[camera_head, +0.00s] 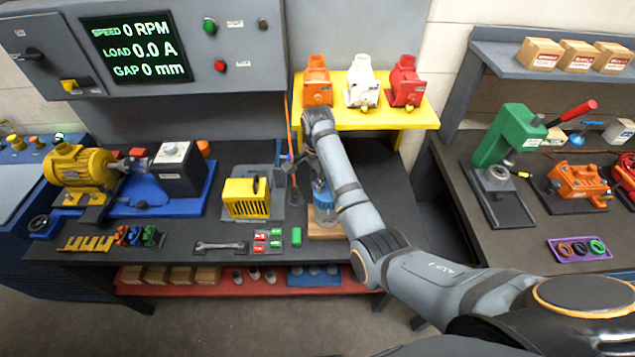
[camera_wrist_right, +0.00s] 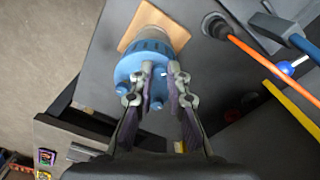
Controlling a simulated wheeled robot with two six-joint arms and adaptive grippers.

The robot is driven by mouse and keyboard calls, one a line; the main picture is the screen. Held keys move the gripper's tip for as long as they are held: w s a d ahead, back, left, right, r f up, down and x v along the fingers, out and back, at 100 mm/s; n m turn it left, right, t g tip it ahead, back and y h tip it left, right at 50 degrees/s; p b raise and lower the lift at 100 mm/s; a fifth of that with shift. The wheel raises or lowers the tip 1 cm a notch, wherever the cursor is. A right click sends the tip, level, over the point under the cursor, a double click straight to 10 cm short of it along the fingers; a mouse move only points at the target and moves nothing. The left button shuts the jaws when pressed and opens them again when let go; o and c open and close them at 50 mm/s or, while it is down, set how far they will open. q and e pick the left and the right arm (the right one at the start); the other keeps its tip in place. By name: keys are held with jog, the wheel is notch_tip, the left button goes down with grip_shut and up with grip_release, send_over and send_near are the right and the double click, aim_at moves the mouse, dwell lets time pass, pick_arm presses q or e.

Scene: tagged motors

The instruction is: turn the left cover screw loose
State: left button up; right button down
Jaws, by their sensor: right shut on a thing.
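A blue-topped pump unit (camera_head: 322,203) stands on a wooden board at the bench's front right, partly behind my right arm. In the right wrist view its ribbed blue cover (camera_wrist_right: 142,62) carries several small blue knobs. My left gripper is not in view.
An orange rod on a round base (camera_wrist_right: 215,25) stands close beside the pump. A yellow slotted box (camera_head: 247,198) is to its left, with a wrench (camera_head: 220,246) in front. A yellow shelf (camera_head: 345,114) with pumps is behind. The dark bench has little free room.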

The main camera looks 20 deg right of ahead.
jog(key=n, duration=0.7)
jog(key=shift+w+r, duration=0.1)
jog(key=shift+r, duration=0.15)
jog(key=n, duration=0.8)
jog(key=shift+d, duration=0.1)
jog(key=n, duration=0.7)
jog(key=shift+f+n, duration=0.1)
jog(key=shift+n, duration=0.3)
jog(key=n, duration=0.5)
jog(key=shift+f+n, duration=0.15)
jog(key=shift+n, duration=0.95)
jog(key=shift+s+f, duration=0.1)
jog(key=shift+s, duration=0.15)
